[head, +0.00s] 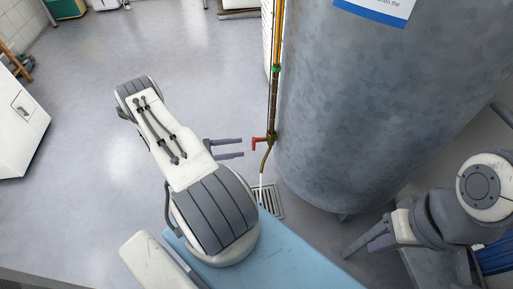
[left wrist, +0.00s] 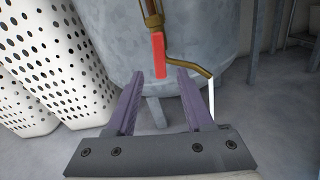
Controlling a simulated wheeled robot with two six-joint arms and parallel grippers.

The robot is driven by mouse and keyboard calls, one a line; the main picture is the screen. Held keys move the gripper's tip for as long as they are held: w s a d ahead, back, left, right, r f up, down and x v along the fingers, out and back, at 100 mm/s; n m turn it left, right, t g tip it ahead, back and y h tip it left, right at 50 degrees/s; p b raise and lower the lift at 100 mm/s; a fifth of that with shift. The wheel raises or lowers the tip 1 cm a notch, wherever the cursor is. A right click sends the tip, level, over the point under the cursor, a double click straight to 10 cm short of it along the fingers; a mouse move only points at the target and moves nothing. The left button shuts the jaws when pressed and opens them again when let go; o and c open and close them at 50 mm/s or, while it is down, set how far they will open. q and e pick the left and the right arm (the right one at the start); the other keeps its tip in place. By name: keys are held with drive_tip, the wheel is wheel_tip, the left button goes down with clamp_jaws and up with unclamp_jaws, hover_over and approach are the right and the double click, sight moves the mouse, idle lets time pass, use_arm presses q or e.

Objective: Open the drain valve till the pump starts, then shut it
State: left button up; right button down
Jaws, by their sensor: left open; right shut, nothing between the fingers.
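The drain valve's red lever (head: 257,142) is on a brass fitting low on the grey tank (head: 380,120). In the left wrist view the red lever (left wrist: 158,55) hangs down beside the bent brass spout (left wrist: 195,66). A thin white stream (left wrist: 212,100) falls from the spout, toward the floor drain (head: 271,201) in the head view. My left gripper (head: 243,148) is open, its fingers pointing at the lever from the left. The lever is just beyond the gap between the fingertips, apart from both. My right gripper (head: 352,248) is shut and empty, low beside the tank. No pump is identifiable.
A vertical brass tube with a green band (head: 275,70) runs up the tank above the valve. White perforated baskets (left wrist: 65,60) stand at left in the wrist view. A white cabinet (head: 18,120) stands at far left. The floor left of my left arm is clear.

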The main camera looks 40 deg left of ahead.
sight(254, 150)
use_arm(q)
drive_tip(key=shift+b+x, duration=0.8)
drive_tip(key=shift+x, duration=2.45)
